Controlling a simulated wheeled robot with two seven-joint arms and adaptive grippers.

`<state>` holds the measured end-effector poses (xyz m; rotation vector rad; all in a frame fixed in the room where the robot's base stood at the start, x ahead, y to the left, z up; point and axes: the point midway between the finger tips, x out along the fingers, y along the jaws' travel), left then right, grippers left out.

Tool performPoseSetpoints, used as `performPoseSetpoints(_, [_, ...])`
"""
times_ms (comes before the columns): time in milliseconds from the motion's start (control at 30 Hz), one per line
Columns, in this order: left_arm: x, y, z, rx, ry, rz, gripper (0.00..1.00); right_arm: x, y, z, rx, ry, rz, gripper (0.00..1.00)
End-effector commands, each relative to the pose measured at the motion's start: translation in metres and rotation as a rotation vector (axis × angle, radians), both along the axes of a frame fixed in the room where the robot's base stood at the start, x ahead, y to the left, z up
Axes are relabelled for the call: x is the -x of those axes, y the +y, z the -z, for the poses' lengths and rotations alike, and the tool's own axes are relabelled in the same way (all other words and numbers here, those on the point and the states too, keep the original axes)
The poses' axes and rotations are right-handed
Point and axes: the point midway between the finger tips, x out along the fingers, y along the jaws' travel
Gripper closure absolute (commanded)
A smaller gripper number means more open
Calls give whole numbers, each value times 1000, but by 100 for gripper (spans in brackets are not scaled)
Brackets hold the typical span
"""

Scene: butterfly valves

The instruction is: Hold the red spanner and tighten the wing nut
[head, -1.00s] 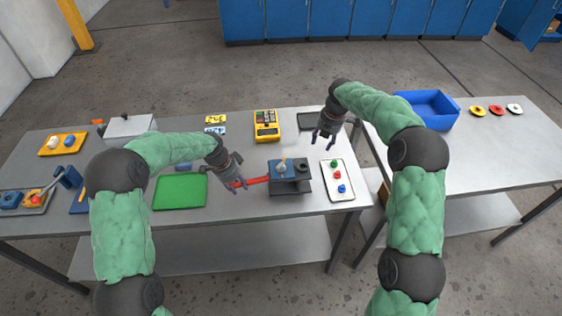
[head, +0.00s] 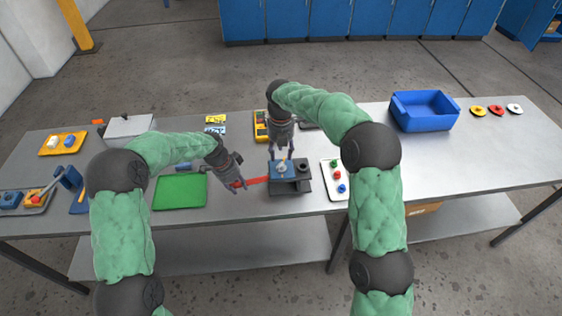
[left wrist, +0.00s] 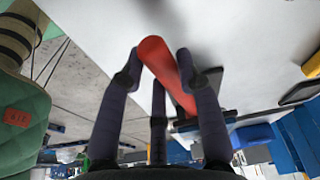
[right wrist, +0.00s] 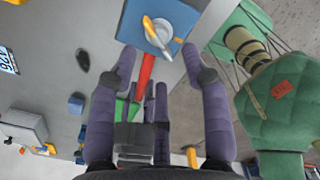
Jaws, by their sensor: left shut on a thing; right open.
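The red spanner (head: 257,180) runs from my left gripper (head: 238,185) to the blue-topped block. In the left wrist view the spanner (left wrist: 163,66) lies between the fingers of my left gripper (left wrist: 158,75), which is shut on it. The wing nut (head: 282,167) sits on top of the blue block (head: 278,173); in the right wrist view the wing nut (right wrist: 158,38) shows an orange wing and a pale wing on a grey round base. My right gripper (head: 281,153) is open and empty, just above and behind the wing nut.
A white tray (head: 340,197) with coloured knobs stands right of the block, and a green mat (head: 180,191) lies to the left. A yellow meter (head: 260,126) is behind, partly hidden by my right arm. A blue bin (head: 423,111) stands on the right table.

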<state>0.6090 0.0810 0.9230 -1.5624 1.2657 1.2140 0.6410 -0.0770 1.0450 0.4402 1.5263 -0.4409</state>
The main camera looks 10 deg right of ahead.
Motion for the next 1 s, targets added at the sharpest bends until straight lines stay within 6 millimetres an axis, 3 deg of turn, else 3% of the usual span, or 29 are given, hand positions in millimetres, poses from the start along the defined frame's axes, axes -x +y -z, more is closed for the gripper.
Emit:
performPoseSetpoints(100, [-2, 1, -2, 1, -5, -5, 99, 0, 0, 22, 1, 2, 0, 52])
performPoseSetpoints(300, [-2, 1, -1, 1, -5, -5, 99, 0, -1, 45, 0, 1, 0, 52])
performPoseSetpoints(733, [-2, 1, -2, 1, -5, -5, 99, 0, 0, 55, -1, -1, 1, 52])
performPoseSetpoints(767, [-2, 1, -2, 1, -5, -5, 99, 0, 0, 55, -1, -1, 1, 58])
performPoseSetpoints(900, [-2, 1, -2, 1, -5, -5, 99, 0, 0, 54, 0, 0, 1, 97])
performPoseSetpoints(1000, [-2, 1, -1, 1, -5, -5, 99, 0, 0, 55, -1, 1, 0, 100])
